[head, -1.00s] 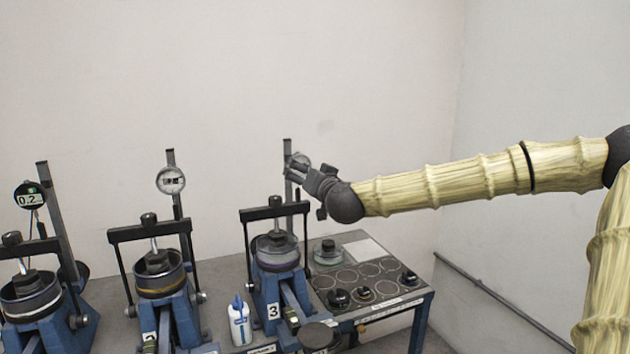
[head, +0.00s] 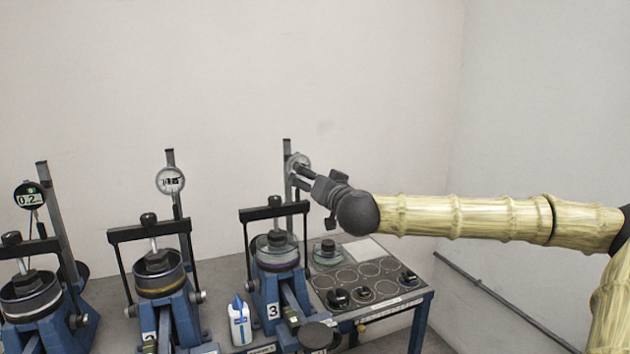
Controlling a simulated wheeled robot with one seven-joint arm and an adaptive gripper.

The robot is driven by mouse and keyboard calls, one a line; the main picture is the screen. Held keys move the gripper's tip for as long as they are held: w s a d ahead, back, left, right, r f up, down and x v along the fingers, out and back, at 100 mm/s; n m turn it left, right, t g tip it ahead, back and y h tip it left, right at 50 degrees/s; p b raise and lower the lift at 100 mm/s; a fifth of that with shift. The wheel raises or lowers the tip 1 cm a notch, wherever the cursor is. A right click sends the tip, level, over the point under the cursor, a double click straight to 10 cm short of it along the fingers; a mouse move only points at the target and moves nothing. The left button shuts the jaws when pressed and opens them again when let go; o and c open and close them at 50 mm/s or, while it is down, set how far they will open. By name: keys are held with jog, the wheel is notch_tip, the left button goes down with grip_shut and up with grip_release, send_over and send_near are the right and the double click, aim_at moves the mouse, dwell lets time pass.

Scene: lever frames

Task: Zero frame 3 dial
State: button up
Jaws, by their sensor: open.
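Frame 3 (head: 273,311) is the blue lever frame at the right of the row, marked with a white "3" label. Its dial (head: 298,160) is a round pale gauge high on the dark post (head: 287,190). My gripper (head: 297,175) is in front of the dial and covers its lower part. The gripper is open and holds nothing that I can see. I cannot tell whether a finger touches the dial, and its reading is too small and too hidden to read.
Frame 2's dial (head: 170,180) and frame 1's digital gauge (head: 28,195) stand to the left. A white bottle (head: 240,322) stands left of frame 3. The bench (head: 385,270) at right carries round recesses and dark weights (head: 338,298). The wall is close behind.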

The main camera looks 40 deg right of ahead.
jog(key=shift+s, duration=0.25)
dwell(0.6)
